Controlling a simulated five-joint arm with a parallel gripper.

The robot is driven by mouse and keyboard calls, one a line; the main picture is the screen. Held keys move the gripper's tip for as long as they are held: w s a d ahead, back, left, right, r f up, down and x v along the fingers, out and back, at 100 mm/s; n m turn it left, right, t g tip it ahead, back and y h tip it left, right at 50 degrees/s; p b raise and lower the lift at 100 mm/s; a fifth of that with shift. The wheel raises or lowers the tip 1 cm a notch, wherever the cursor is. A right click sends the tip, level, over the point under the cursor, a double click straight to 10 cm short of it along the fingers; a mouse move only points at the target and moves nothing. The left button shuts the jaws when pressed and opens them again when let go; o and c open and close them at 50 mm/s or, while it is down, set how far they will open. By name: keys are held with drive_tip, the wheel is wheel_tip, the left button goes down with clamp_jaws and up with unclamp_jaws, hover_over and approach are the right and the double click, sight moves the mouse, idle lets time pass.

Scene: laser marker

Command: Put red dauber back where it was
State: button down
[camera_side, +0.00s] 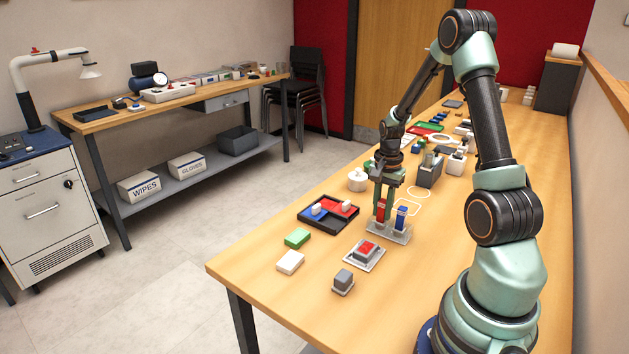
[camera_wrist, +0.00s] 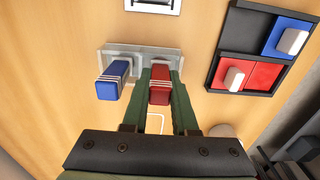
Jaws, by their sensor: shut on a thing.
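The red dauber (camera_side: 381,211) stands upright between the two green fingers of my gripper (camera_side: 383,208). My gripper is shut on it, and in the wrist view the red dauber (camera_wrist: 160,88) shows white bands between the fingertips (camera_wrist: 161,78). It is at the right-hand slot of the pale rack (camera_wrist: 117,52) in that view; its lower end is hidden, so I cannot tell whether it rests fully in the slot. The blue dauber (camera_side: 401,217) stands upright in the other slot of the rack (camera_side: 400,237), beside my gripper. It also shows in the wrist view (camera_wrist: 112,82).
A black tray (camera_side: 307,223) with red and blue sections is left of the rack. A red block on a white plate (camera_side: 354,264), a grey block (camera_side: 343,281), a green block (camera_side: 297,238) and a white block (camera_side: 290,262) lie in front. A white round pot (camera_side: 357,181) stands behind.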

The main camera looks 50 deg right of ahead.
drive_tip(key=shift+f, duration=0.15)
drive_tip(key=c, duration=0.7)
unclamp_jaws()
wheel_tip(320, 180, up, 12)
drive_tip(key=shift+a+r, duration=0.1)
drive_tip(key=a+r+n+t, duration=0.2)
drive_tip(key=a+r+n, duration=0.2)
drive_tip(key=a+n, duration=0.5)
drive_tip(key=s+a+r+n+t, duration=0.1)
drive_tip(key=a+r+n+t, duration=0.2)
drive_tip(key=a+n, duration=0.6)
drive_tip(key=a+r, duration=0.2)
drive_tip(key=a, duration=0.6)
drive_tip(key=shift+a+t, duration=0.3)
drive_tip(key=shift+a, duration=0.1)
